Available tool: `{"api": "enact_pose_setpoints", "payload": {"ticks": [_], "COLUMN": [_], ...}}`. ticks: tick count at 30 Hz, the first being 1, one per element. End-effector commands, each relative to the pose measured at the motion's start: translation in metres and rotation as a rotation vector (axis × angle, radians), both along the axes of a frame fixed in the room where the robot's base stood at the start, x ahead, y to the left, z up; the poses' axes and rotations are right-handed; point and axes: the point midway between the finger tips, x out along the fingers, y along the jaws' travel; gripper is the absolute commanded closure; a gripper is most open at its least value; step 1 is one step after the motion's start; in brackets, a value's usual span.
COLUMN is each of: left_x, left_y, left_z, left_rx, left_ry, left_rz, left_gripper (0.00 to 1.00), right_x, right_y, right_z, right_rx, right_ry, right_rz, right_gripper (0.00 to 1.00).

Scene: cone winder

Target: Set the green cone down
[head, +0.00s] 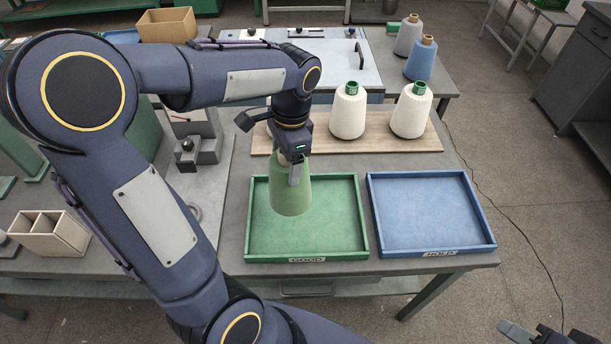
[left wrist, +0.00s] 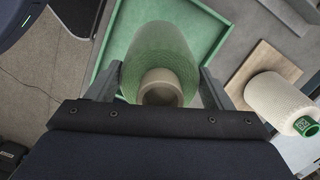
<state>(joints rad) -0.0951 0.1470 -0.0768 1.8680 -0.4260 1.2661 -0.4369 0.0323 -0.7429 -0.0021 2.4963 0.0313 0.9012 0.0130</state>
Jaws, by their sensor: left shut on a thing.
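The green cone (head: 291,192) is upright in my left gripper (head: 292,163), over the green tray labelled GOOD (head: 335,243). I cannot tell for sure whether its base touches the tray floor or hangs above it. In the left wrist view the cone (left wrist: 160,50) sits between the two fingers of my left gripper (left wrist: 158,88), its tan tube end towards the camera, with the green tray (left wrist: 213,30) beyond. My right gripper (head: 515,331) shows only partly at the bottom right edge.
A blue tray labelled HOLD (head: 430,210) stands empty to the right. White cones (head: 348,112) stand on a wooden board (head: 430,143) behind the trays, one partly hidden by my left arm. A divided box (head: 50,234) is at the left. Grey and blue cones (head: 420,60) stand further back.

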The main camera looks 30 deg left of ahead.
Motion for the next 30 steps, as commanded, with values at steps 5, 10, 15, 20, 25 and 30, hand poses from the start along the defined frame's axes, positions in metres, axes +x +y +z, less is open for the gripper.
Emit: {"api": "enact_pose_setpoints", "payload": {"ticks": [5,10,15,20,25,30], "left_x": [0.017,0.026,0.03,0.03,0.03,0.03], "left_y": [-0.017,-0.024,-0.028,-0.028,-0.028,-0.028], "left_z": [-0.032,-0.045,-0.064,-0.081,-0.083,-0.085], "left_rx": [0.002,0.002,0.001,0.0,0.001,0.001], "left_ry": [0.007,0.002,0.006,0.003,0.001,0.001], "left_rz": [-0.002,0.002,0.002,0.003,0.003,0.003], "left_gripper": [0.53,0.53,0.53,0.53,0.53,0.53], "right_x": [0.0,0.0,0.0,0.0,0.0,0.0], "right_y": [0.0,0.0,0.0,0.0,0.0,0.0], "right_z": [0.005,0.006,0.007,0.008,0.008,0.005], "right_rx": [0.0,0.0,0.0,0.0,0.0,0.0], "right_ry": [0.0,0.0,0.0,0.0,0.0,0.0], "right_rz": [0.0,0.0,0.0,0.0,0.0,0.0], "right_gripper": [0.64,0.64,0.64,0.64,0.64,0.64]}}
